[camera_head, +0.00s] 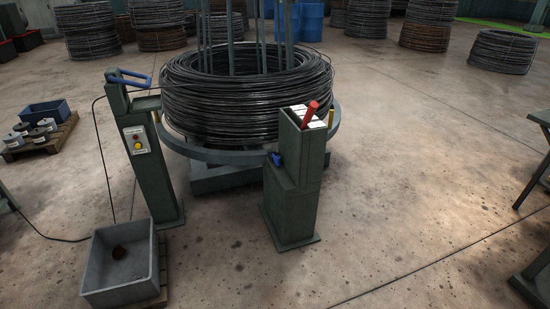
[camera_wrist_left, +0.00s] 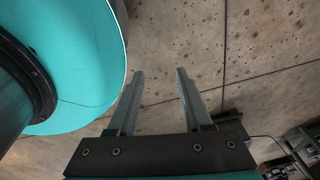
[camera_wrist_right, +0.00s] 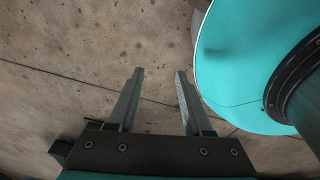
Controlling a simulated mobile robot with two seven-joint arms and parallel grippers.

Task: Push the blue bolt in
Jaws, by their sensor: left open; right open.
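The blue bolt (camera_head: 277,159) shows as a small blue knob on the left side of the right green post (camera_head: 291,195), below its top. A red lever (camera_head: 310,114) leans up from the top of that post. Neither gripper shows in the head view. My left gripper (camera_wrist_left: 158,75) is open and empty in the left wrist view, with bare floor beyond its fingers. My right gripper (camera_wrist_right: 158,75) is open and empty in the right wrist view, also over bare floor. Neither is near the bolt. How far the bolt stands out cannot be told exactly.
A large coil of black wire (camera_head: 225,105) sits on a ringed stand behind the posts. The left post (camera_head: 150,180) has a blue handle (camera_head: 131,78) and a yellow button (camera_head: 138,146). A grey bin (camera_head: 95,265) stands at front left. The floor right of the bolt post is clear.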

